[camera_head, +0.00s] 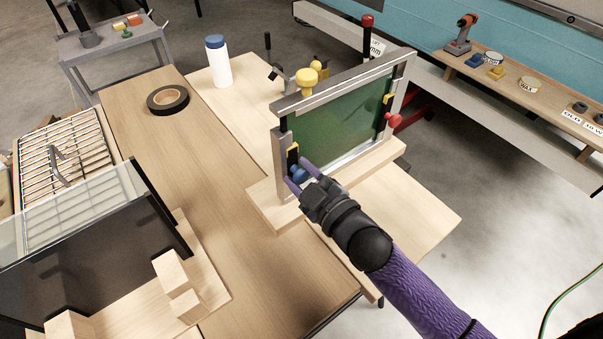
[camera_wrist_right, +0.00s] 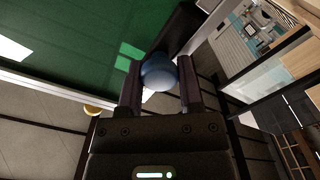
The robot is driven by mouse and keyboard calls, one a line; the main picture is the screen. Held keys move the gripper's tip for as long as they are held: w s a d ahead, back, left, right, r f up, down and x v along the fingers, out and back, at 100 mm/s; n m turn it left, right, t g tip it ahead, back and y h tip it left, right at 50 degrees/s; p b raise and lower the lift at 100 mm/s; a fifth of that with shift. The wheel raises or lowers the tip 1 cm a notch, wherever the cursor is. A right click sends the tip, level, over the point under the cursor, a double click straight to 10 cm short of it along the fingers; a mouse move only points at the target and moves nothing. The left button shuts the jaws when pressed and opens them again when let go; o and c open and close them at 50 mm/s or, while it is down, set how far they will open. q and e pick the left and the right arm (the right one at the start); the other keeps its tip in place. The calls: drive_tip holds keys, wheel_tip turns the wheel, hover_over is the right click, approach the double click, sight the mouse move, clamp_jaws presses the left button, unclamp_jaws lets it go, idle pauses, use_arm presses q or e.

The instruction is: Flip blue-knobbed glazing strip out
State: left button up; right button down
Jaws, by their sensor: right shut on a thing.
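The green window pane (camera_head: 338,118) stands upright in a grey metal frame (camera_head: 350,78) on a pale wooden base (camera_head: 268,208). The blue knob (camera_head: 297,175) of the glazing strip sits at the frame's lower left side, partly hidden by my gripper. My right gripper (camera_head: 299,177) is at that knob with its fingers on either side. In the right wrist view the blue knob (camera_wrist_right: 158,72) lies between the two fingertips (camera_wrist_right: 160,85), and the gripper is shut on it. My left gripper is not in view.
A dark panel (camera_head: 85,255) stands in wooden blocks at the lower left. A black tape roll (camera_head: 168,99) and a white bottle (camera_head: 217,62) stand on the bench. The bench top (camera_head: 215,195) between panel and frame is clear. A shelf with tools (camera_head: 500,75) is at the right.

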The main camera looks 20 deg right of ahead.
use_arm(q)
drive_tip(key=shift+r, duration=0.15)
use_arm(e)
drive_tip(key=shift+s, duration=0.1)
drive_tip(key=shift+s+d+r+p, duration=0.15)
drive_tip(key=shift+s+p, duration=0.1)
drive_tip(key=shift+p, duration=0.3)
drive_tip(key=shift+s, duration=0.2)
drive_tip(key=shift+f, duration=0.25)
drive_tip(key=c, duration=0.6)
unclamp_jaws()
drive_tip(key=shift+o, duration=1.3)
drive_tip(key=shift+s+d, duration=0.1)
drive_tip(key=shift+s, duration=0.05)
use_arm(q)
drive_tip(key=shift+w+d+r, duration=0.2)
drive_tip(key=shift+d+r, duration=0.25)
use_arm(e)
drive_tip(key=shift+o, duration=0.4)
